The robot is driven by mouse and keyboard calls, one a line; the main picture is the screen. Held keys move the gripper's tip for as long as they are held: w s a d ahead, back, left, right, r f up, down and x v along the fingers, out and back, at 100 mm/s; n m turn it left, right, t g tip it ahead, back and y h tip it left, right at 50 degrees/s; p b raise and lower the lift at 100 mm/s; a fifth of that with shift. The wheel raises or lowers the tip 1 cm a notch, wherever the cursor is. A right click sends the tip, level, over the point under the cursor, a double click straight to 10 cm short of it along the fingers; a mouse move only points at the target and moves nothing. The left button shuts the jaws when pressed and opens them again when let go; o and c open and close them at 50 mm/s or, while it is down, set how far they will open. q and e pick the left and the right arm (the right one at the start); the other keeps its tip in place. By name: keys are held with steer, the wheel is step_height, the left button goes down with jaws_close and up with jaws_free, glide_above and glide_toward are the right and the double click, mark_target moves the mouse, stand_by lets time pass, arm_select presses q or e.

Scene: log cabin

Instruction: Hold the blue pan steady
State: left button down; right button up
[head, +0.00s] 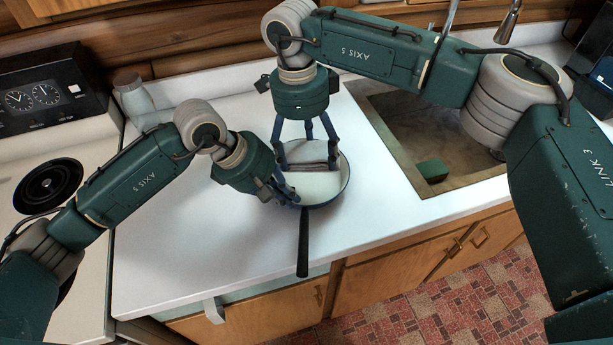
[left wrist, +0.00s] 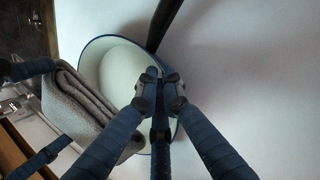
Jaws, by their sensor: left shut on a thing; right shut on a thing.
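The blue pan (head: 325,185) sits on the white counter, with a pale inside, a blue rim and a black handle (head: 303,245) pointing toward the front edge. My left gripper (head: 290,196) is shut on the pan's rim at its left side, near the handle. The left wrist view shows its fingers (left wrist: 158,88) together over the rim of the pan (left wrist: 112,62). My right gripper (head: 307,158) comes down from above and is shut on a folded grey cloth (left wrist: 82,108), which lies over the far part of the pan. Whether the cloth presses the pan's inside is unclear.
A sink (head: 400,130) with a green sponge (head: 432,171) is to the right of the pan. A stove (head: 50,185) stands at the left, and a pale bottle (head: 132,95) stands at the back. The counter left of the pan is clear.

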stand_by(0.4)
arm_select(q)
steer(key=c, duration=1.9)
jaws_free()
steer(key=shift+c, duration=0.2)
steer(key=shift+o, duration=0.5)
